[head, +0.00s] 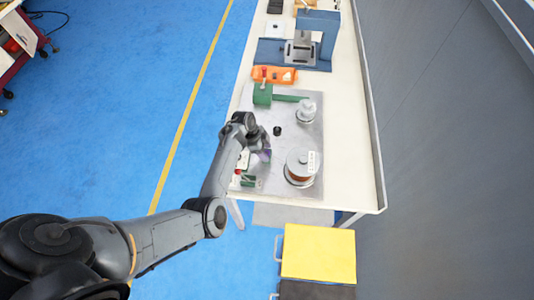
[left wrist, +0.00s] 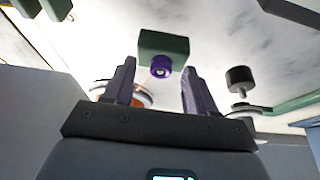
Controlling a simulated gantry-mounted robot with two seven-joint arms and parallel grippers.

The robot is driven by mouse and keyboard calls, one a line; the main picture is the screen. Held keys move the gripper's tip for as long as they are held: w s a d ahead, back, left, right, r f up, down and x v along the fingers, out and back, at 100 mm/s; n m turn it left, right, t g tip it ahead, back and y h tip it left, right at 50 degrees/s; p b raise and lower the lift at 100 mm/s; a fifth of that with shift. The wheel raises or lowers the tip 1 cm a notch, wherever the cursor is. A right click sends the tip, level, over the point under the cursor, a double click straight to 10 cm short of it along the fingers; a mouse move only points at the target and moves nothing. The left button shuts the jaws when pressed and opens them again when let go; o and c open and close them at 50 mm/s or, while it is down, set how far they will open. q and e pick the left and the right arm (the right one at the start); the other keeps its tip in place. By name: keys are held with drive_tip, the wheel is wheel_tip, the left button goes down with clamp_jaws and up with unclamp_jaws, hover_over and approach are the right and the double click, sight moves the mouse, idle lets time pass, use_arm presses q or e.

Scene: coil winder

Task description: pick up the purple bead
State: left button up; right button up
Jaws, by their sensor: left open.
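The purple bead (left wrist: 161,67) shows in the left wrist view as a small ring with a pale centre, against a green block (left wrist: 165,43). My left gripper (left wrist: 158,72) is open, its two purple fingers on either side of the bead in that picture. The bead appears beyond the fingertips; I cannot tell the exact gap, and nothing appears held. In the head view my left gripper (head: 265,154) is over the near left part of the grey plate (head: 285,113). There the wrist hides what lies beneath, and I cannot pick out the bead. My right gripper is not in view.
A large copper-wound spool (head: 300,168) stands right of the gripper. A small black cylinder (head: 277,131) and a pale spool (head: 306,112) are farther back, near a green winder (head: 263,95). An orange piece (head: 275,75) and blue press (head: 318,22) stand beyond.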

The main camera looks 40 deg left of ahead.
use_arm(q)
drive_tip(key=shift+c, duration=0.3)
clamp_jaws()
idle(0.3)
drive_tip(key=shift+r+p, duration=0.65)
drive_tip(key=shift+p, duration=0.15)
drive_tip(key=r+p, duration=0.2)
drive_tip(key=p, duration=0.1)
drive_tip(key=r+p, duration=0.1)
drive_tip(key=r, duration=0.1)
drive_tip(key=shift+s+d+p, duration=0.1)
drive_tip(key=shift+d+p, duration=0.15)
drive_tip(key=shift+p, duration=0.15)
drive_tip(key=s+d+r+p, duration=0.5)
drive_tip(key=d+p, duration=0.5)
drive_tip(key=p, duration=0.3)
drive_tip(key=shift+r, duration=0.3)
